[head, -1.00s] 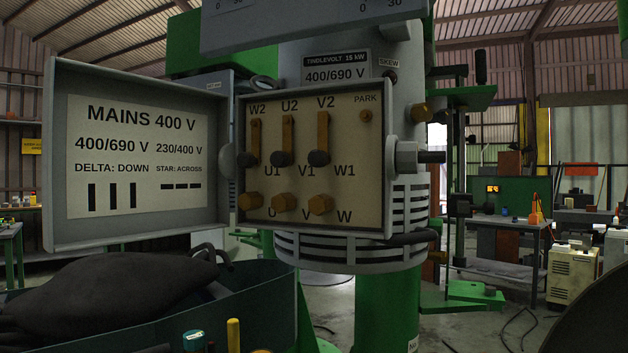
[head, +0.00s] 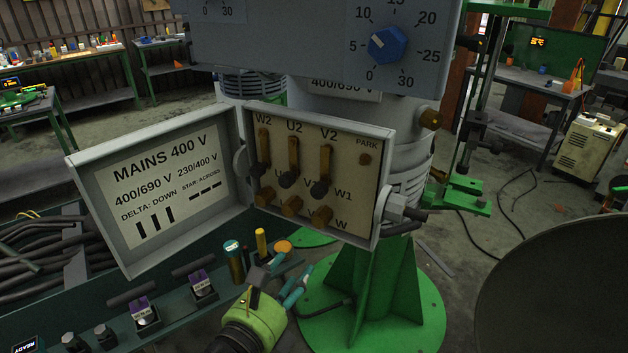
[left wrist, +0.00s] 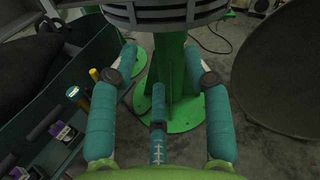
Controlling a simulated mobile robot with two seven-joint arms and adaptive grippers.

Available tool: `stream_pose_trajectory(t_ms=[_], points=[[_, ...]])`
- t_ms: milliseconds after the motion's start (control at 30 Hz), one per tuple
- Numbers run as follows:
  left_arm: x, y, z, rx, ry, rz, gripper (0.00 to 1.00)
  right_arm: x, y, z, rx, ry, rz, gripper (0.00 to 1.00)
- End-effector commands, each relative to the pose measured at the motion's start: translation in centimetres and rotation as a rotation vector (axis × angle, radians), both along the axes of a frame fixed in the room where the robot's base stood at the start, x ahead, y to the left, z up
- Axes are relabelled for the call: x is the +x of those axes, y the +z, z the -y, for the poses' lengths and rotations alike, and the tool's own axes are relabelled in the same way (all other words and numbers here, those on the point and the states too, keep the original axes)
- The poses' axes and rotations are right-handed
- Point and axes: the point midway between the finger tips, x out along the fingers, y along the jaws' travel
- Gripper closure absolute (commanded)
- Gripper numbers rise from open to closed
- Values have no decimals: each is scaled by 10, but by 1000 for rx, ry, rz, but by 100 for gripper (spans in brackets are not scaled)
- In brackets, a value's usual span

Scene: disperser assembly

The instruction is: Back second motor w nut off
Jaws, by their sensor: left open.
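The open terminal box (head: 312,175) on the grey motor shows studs under W2, U2 and V2 with straps running down to dark nuts. Below are three brass nuts; the rightmost, beside the letter W, is the W nut (head: 322,215). The box is not visible there. My right gripper is not seen.
The box lid (head: 160,195) hangs open to the left. A teal tray (head: 222,312) with tools and a brass-coloured cylinder (head: 235,262) lies below. The pedestal's round green base (head: 418,318) is close to the gripper. A large dark round surface (head: 560,270) fills the lower right.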

Motion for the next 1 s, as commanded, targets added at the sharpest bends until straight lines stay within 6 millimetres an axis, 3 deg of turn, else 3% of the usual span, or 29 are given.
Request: stream_pose_trajectory(t_ms=[33,100,200,367,700,1000], points=[[-4,39,5,66,-32,63,51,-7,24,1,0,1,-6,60],[-9,62,11,142,-66,135,51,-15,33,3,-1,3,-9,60],[-13,80,16,211,-92,201,51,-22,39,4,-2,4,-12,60],[-10,87,22,246,-105,236,51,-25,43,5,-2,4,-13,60],[32,87,45,243,-102,233,51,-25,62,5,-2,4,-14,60],[46,84,53,242,-104,232,51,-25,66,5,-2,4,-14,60]])
